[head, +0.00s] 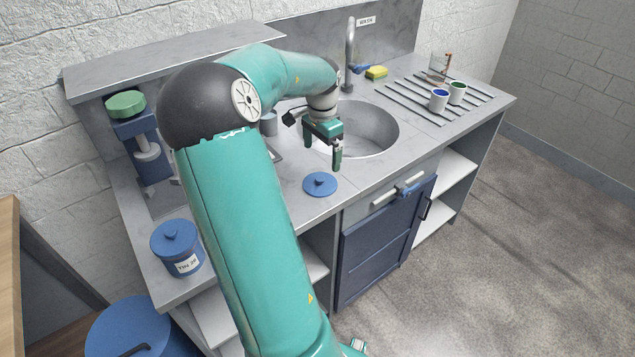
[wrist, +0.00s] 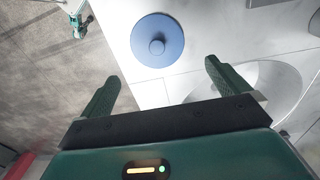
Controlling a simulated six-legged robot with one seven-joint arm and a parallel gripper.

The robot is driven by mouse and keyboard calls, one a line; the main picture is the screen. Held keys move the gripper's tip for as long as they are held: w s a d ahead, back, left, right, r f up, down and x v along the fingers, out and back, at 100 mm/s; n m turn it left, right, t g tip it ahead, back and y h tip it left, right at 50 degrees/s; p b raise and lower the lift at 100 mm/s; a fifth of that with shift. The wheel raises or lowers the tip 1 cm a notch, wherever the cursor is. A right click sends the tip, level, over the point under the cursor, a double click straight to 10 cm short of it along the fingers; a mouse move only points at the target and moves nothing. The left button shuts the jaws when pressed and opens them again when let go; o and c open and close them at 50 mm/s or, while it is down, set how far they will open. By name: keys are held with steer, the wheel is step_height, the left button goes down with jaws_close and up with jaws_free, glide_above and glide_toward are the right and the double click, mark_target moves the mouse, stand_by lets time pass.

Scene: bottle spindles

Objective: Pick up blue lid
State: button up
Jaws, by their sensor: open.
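The blue lid (head: 320,184) is a flat disc with a small round knob. It lies on the grey counter near the front edge, just in front of the sink. In the wrist view the blue lid (wrist: 157,42) shows at the top, beyond and between the fingertips. My gripper (head: 337,152) is above the counter by the sink's near-left rim, a little behind and above the lid. In the wrist view my gripper (wrist: 160,78) has its two fingers wide apart with nothing between them.
A blue jar with its own lid (head: 177,250) stands at the counter's left end. The sink (head: 365,130) is behind the lid. Cups (head: 439,99) stand on the drainer at right, near a yellow sponge (head: 376,72). The counter around the lid is clear.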

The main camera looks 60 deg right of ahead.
mark_target(320, 178)
step_height(320, 178, down, 3)
steer(key=shift+s+a+f, duration=0.1)
steer(key=shift+f, duration=0.05)
steer(key=shift+w+a+f, duration=0.1)
steer(key=shift+w+f, duration=0.1)
steer(key=shift+f, duration=0.05)
steer(key=f, duration=0.4)
steer(key=shift+s+a+f, duration=0.15)
steer(key=shift+a+f, duration=0.05)
steer(key=shift+f, duration=0.2)
steer(key=c, duration=0.8)
steer(key=shift+r, duration=0.1)
